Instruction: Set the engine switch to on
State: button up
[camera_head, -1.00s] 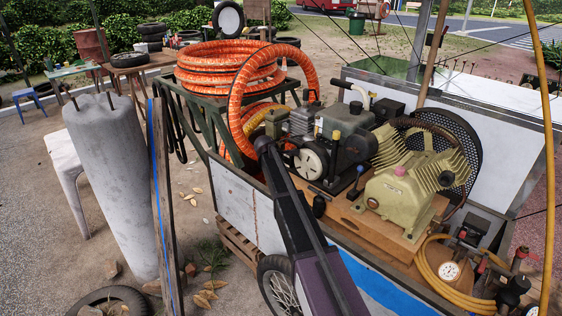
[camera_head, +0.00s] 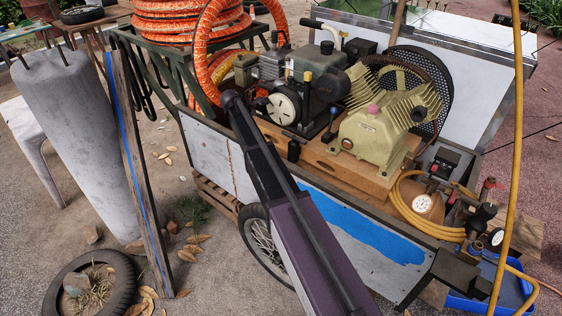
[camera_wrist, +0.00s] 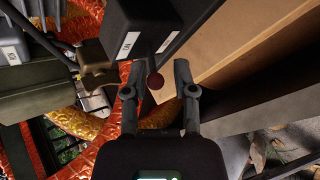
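The engine (camera_head: 318,90) is a grey and black machine with a pale round disc, on the wooden board of the cart. In the head view my arm reaches to its left end, and my gripper is hidden there. In the wrist view my gripper (camera_wrist: 158,70) is open, its two dark fingers apart. Just ahead of it is a black box (camera_wrist: 147,22) with two small white marks, which look like on/off labels. A small dark red round knob (camera_wrist: 155,80) shows between the fingers below the box. It appears apart from both fingers. I cannot tell the switch's position.
The pale yellow compressor (camera_head: 375,130) stands right of the engine. The wooden board's edge (camera_wrist: 235,45) lies close right of the gripper.

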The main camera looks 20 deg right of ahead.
aim_at(258, 111)
jog(key=shift+s+a+f+n+t+h+b, duration=0.1)
jog(key=shift+f+t+h+b, duration=0.25)
jog(key=shift+b, duration=0.55)
jog(key=shift+w+d+f+n+t+h+b, duration=0.1)
jog(key=shift+f+t+h+b, duration=0.1)
jog(key=shift+t+h+b, duration=0.55)
jog(key=shift+s+a+f+n+h+b, duration=0.1)
jog(key=shift+f+h+b, duration=0.2)
jog(key=shift+b, duration=0.8)
jog(key=t+h+b, duration=0.1)
jog(key=b, duration=0.3)
jog(key=f+t+h+b, duration=0.1)
jog(key=t+h+b, duration=0.1)
jog(key=b, duration=0.3)
jog(key=shift+f+n, duration=0.2)
jog(key=shift+n, duration=0.1)
jog(key=v, duration=1.4)
jog(key=s+d+r+m+g+y+p, duration=0.1)
jog(key=s+d+m+g+y+p, duration=0.1)
jog(key=s+p, duration=0.4)
jog(key=s+d+r+m+g+y+p, duration=0.1)
jog(key=s+d+m+g+y+p, duration=0.1)
jog(key=s+d+m+g+p, duration=0.2)
jog(key=s+d+m+g+y+p, duration=0.1)
jog(key=s+d+m+g+p, duration=0.3)
jog(key=s+d+p, duration=0.3)
jog(key=shift+s+r+m+y+p, duration=0.4)
jog(key=shift+s+m+p, duration=0.5)
jog(key=shift+s, duration=1.5)
